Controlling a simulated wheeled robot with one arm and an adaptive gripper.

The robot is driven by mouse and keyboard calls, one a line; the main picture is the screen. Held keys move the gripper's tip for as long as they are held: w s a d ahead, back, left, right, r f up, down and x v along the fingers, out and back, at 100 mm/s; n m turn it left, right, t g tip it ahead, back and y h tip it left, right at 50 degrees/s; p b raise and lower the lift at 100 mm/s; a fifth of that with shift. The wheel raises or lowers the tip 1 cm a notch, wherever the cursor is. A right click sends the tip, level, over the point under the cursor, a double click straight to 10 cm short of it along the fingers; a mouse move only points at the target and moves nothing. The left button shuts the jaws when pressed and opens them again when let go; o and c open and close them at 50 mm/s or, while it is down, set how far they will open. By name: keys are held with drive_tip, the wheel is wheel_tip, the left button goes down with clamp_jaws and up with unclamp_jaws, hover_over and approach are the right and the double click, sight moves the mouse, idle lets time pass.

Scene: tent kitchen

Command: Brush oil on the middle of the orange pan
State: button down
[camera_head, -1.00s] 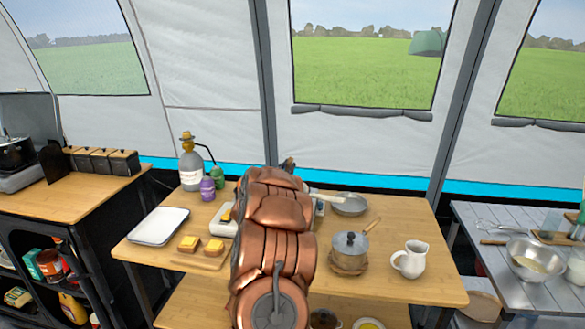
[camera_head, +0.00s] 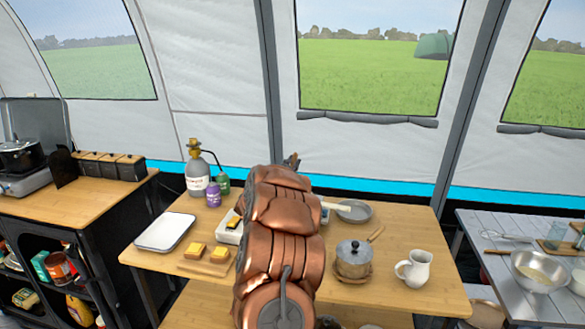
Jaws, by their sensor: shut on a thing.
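My copper-coloured arm (camera_head: 280,245) rises through the middle of the view and covers part of the wooden table (camera_head: 395,300). My gripper's fingers and anything in them are hidden behind the arm; only a small dark piece shows past its far end. No orange pan and no oil brush can be made out. A grey pan (camera_head: 356,212) with a pale handle lies just right of the arm at the back of the table. A white appliance (camera_head: 229,233) is partly covered by the arm on its left.
A white tray (camera_head: 165,232), a board with bread and yellow slices (camera_head: 205,262), a grey cylinder (camera_head: 197,172) and a purple bottle (camera_head: 213,195) stand left. A lidded pot (camera_head: 353,258) and a white jug (camera_head: 415,268) stand right. Side tables flank the wooden table.

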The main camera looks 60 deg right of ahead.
sight(293, 158)
drive_tip(key=shift+r, duration=0.75)
drive_tip(key=shift+r+p, duration=0.95)
drive_tip(key=shift+r, duration=0.55)
